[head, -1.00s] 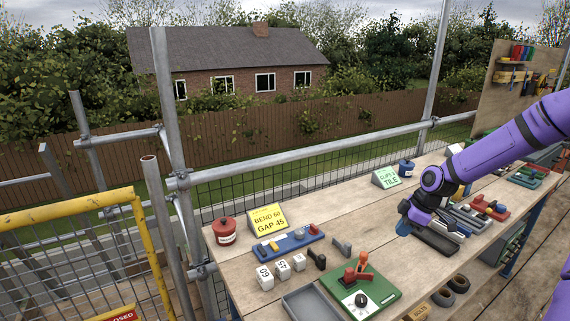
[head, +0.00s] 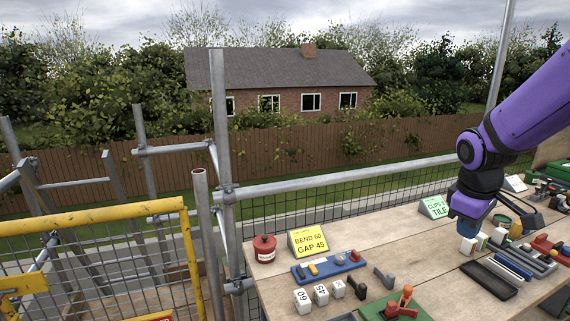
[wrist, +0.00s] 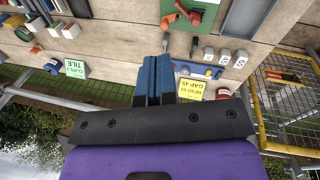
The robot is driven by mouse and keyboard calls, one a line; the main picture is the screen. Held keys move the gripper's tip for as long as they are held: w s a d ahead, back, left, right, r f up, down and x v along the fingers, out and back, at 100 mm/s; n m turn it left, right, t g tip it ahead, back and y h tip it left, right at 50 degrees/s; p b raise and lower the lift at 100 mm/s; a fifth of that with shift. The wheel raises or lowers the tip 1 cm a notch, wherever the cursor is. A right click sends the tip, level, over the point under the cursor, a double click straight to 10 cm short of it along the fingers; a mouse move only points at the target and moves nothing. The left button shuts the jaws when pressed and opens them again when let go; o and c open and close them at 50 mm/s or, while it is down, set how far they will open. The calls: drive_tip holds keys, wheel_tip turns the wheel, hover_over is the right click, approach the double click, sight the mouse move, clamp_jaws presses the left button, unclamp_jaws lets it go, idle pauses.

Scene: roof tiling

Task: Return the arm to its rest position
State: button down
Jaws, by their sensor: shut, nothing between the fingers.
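My purple arm comes in from the right in the head view. My gripper (head: 467,232) points down over the bench, near the green "CLIPS TILE" sign (head: 434,207). In the wrist view my gripper (wrist: 154,62) shows as two blue fingers pressed together, with nothing between them. The workbench (head: 370,245) lies below and beyond the fingers. The gap between fingertips and bench is hard to judge.
A yellow "BEND 60 GAP 45" sign (head: 308,240), a red pot (head: 264,248), a blue tool tray (head: 328,266) and white numbered blocks (head: 320,294) stand on the left of the bench. A dark tray (head: 488,281) lies near my gripper. Scaffold tubes (head: 219,150) and a yellow barrier (head: 90,215) stand further left.

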drive_tip(key=s+a+r+m+t+y, duration=0.1)
drive_tip(key=s+a+r+m+t, duration=0.1)
drive_tip(key=s+r, duration=0.4)
drive_tip(key=s+a+r+m+t+y, duration=0.1)
drive_tip(key=s+a+r+m, duration=0.3)
drive_tip(key=s, duration=0.8)
wheel_tip(320, 180, up, 2)
drive_tip(key=shift+s+a+m+t, duration=0.3)
drive_tip(key=shift+s+a+t, duration=0.1)
drive_tip(key=shift+a, duration=0.1)
